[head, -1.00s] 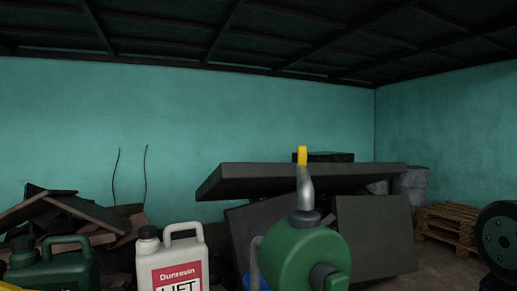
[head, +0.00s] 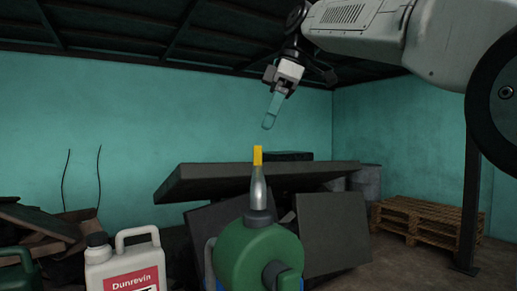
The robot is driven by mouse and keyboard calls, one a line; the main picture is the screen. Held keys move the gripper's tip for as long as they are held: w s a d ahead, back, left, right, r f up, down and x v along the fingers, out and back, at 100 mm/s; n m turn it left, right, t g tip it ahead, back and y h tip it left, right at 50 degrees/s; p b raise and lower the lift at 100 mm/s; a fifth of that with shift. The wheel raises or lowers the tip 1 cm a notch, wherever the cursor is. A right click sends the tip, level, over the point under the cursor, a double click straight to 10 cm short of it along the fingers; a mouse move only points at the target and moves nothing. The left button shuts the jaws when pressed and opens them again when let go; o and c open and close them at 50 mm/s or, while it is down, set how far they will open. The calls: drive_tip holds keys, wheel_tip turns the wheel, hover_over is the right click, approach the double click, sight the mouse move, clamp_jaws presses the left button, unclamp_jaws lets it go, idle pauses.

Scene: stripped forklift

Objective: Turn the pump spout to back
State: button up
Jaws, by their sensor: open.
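The pump is a green rounded body (head: 258,254) at the bottom middle of the head view. Its silver spout (head: 258,188) stands on a dark collar and ends in a yellow tip (head: 257,155). The spout appears upright in the picture; its lean toward or away from me is hard to tell. My gripper (head: 268,124) hangs from my arm above and slightly right of the yellow tip. It is open and empty, with its fingers pointing down and a little left. A gap shows between the fingers and the tip. The pump's lower part is cut off by the frame.
A white jug (head: 125,266) with a red label stands left of the pump, and a dark green can (head: 18,270) is at the far left. Dark slabs (head: 250,178) lie behind the pump. A wooden pallet (head: 418,222) sits at right. The air above the spout is otherwise clear.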

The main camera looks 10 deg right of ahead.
sight(257, 148)
drive_tip(key=x, duration=0.7)
drive_tip(key=shift+f, duration=0.15)
clamp_jaws()
